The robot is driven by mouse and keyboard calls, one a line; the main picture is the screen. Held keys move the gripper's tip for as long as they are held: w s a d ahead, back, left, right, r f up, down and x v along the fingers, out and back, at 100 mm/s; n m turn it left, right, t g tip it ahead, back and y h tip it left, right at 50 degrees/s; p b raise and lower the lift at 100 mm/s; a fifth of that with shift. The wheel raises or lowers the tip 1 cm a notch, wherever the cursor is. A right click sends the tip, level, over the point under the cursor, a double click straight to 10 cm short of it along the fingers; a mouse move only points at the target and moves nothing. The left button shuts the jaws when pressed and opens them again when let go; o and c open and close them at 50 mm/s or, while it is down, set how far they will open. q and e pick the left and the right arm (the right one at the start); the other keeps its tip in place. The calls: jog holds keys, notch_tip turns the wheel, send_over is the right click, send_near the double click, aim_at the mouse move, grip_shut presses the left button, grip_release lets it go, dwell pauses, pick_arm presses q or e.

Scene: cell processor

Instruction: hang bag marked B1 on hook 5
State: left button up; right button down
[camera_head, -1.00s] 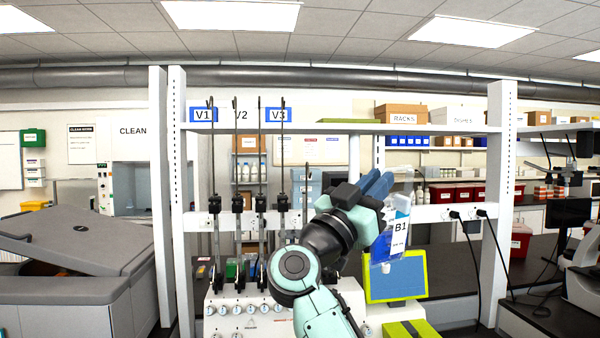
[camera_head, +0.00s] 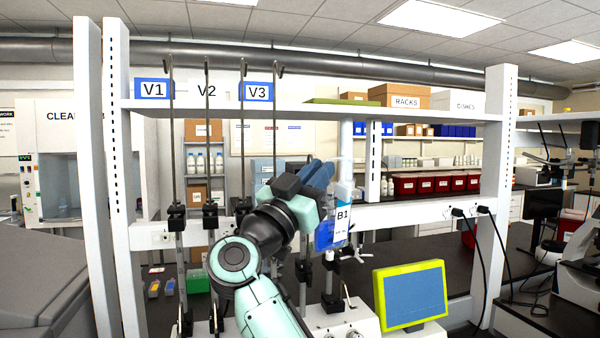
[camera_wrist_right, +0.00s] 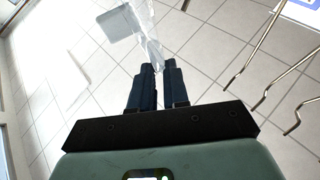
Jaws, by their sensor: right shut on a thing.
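The bag marked B1 (camera_head: 341,228) is a clear pouch with a white label and a blue part. It hangs from my right gripper (camera_head: 322,172), in front of the white crossbar. In the right wrist view the fingers (camera_wrist_right: 156,78) are closed on the top of the clear bag (camera_wrist_right: 146,28). Several thin upright rods with hooked tops stand left of the gripper, such as the rod (camera_head: 280,120) nearest it. Hooked metal rods (camera_wrist_right: 262,92) also show at the right of the wrist view, apart from the bag. No hook number is readable, and my arm hides part of the rods. My left gripper is out of view.
A white frame with a shelf (camera_head: 400,112) stands around the rods, its right post (camera_head: 497,200) clear of the arm. A yellow-edged screen (camera_head: 411,295) stands below right of the bag.

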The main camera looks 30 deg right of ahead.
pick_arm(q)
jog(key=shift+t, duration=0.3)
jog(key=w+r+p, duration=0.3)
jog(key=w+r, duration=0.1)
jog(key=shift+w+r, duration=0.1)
pick_arm(e)
jog(key=w+d+f, duration=0.2)
jog(key=w+d, duration=0.1)
jog(key=w, duration=0.5)
jog(key=shift+f, duration=0.3)
jog(key=shift+w, duration=0.25)
jog(key=shift+f, duration=0.3)
jog(key=c, duration=0.6)
grip_release()
jog(key=shift+o, duration=0.2)
jog(key=shift+a, duration=0.1)
